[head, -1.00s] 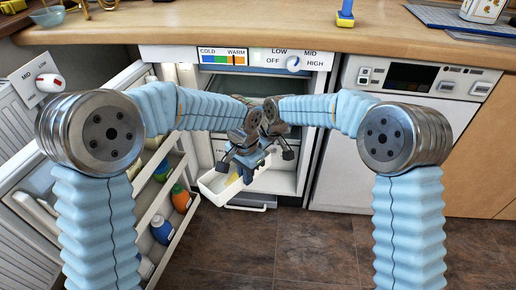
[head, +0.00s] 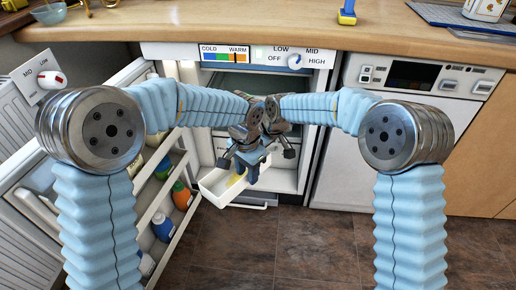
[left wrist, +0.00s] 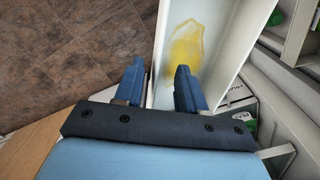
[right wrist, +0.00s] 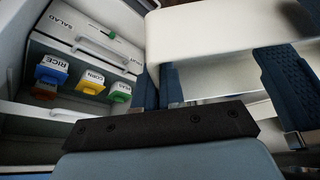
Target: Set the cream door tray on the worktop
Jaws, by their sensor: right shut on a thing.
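The cream door tray (head: 214,194) is a shallow open box with a yellow stain inside, held in front of the open fridge. It also shows in the left wrist view (left wrist: 225,30) and the right wrist view (right wrist: 205,32). My left gripper (left wrist: 158,68) is open, one finger inside the tray and one outside its long wall; it shows at the tray in the head view (head: 251,176). My right gripper (right wrist: 218,65) is shut on the tray; the head view mostly hides it behind the left wrist. The worktop (head: 200,26) runs above the fridge.
The fridge door (head: 168,210) stands open at the left with bottles on its racks. Drawers and labelled tubs (rice, corn) (right wrist: 52,72) are inside the fridge. A blue and yellow object (head: 347,14) and a bowl (head: 49,14) stand on the worktop; its front middle is clear.

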